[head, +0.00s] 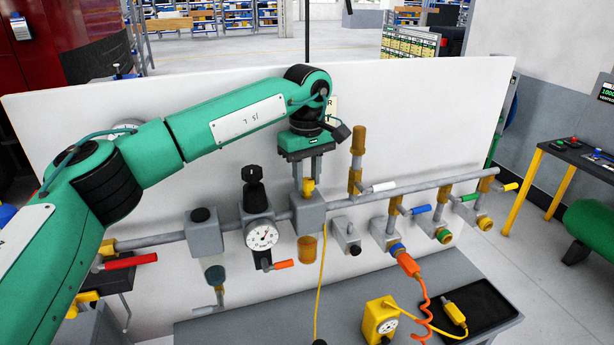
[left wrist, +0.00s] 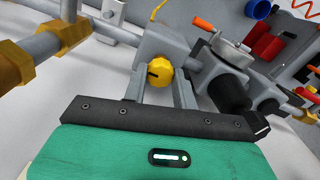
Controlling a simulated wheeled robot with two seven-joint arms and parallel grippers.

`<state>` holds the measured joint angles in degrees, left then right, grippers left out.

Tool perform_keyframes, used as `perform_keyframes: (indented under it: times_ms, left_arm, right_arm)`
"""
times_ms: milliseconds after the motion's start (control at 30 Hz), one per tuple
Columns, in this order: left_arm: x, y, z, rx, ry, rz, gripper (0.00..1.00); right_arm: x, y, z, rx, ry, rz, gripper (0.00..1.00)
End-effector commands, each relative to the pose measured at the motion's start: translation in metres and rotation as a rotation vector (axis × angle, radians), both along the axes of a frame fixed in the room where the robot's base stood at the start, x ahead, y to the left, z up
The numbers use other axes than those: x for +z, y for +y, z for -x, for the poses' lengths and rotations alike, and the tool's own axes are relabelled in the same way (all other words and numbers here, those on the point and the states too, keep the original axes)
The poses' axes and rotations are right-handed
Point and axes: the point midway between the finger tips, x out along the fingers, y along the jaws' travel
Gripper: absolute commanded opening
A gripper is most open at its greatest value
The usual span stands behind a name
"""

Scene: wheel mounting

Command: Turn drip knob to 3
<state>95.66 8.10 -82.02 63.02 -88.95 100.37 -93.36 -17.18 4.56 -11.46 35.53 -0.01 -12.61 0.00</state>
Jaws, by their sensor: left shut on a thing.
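The drip knob (head: 308,187) is a small yellow knob on top of the grey lubricator block (head: 308,213), which has an amber bowl (head: 307,248) below it. My left gripper (head: 307,176) points down from above with its two fingers on either side of the knob, shut on it. In the left wrist view the yellow knob (left wrist: 160,73) sits between the fingers, with a dark pointer mark on its face. The numbers of its scale cannot be read. My right gripper is not in view.
The regulator with a black knob (head: 254,196) and a round gauge (head: 262,235) stands just left of the lubricator. A grey pipe (head: 405,188) with coloured valve levers runs right. A white panel (head: 420,120) stands behind. A yellow device (head: 381,318) and a black tray (head: 477,306) are on the bench.

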Motion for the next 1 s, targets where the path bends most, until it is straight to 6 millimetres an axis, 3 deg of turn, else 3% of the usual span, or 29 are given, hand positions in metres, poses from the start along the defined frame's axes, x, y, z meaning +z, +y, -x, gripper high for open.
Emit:
perform_keyframes:
  times_ms: [600,1000]
  left_arm:
    - [0.0021,0.0001,-0.0005,-0.545,-0.003,0.002,0.05]
    - [0.0021,0.0001,-0.0007,-0.727,-0.003,0.002,0.05]
  right_arm:
    - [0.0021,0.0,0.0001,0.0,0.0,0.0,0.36]
    - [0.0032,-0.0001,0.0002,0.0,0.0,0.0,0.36]
